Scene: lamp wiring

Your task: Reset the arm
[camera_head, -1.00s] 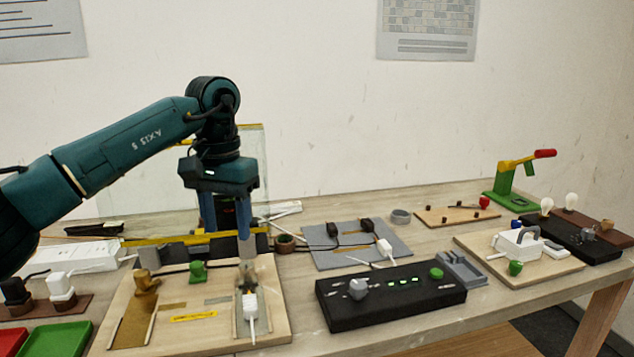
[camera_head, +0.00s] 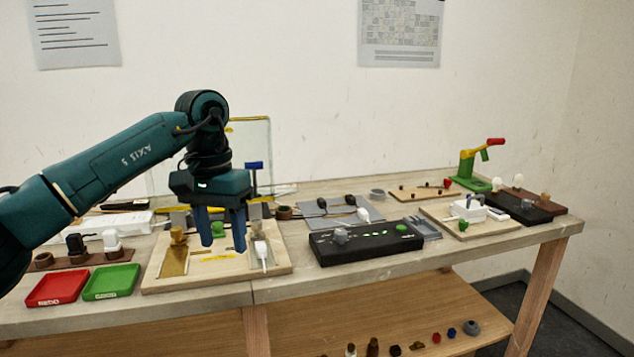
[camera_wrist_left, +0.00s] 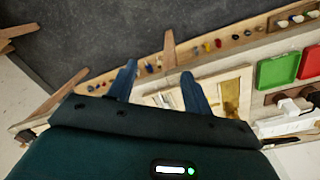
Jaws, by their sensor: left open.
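My left arm comes in from the left in the head view. My left gripper (camera_head: 220,240) is open and empty, its blue fingers pointing down in front of the wooden wiring board (camera_head: 270,268). The left wrist view shows both fingers of the gripper (camera_wrist_left: 158,88) spread apart with nothing between them. On the board are a brass-coloured fixture (camera_head: 177,240) and a white plug (camera_head: 262,252), both clear of the fingers. My right gripper is not in view.
Red (camera_head: 57,289) and green (camera_head: 110,282) trays lie at the front left. A glass panel (camera_head: 250,140) stands behind the arm. Small parts lie on the lower shelf (camera_head: 400,310).

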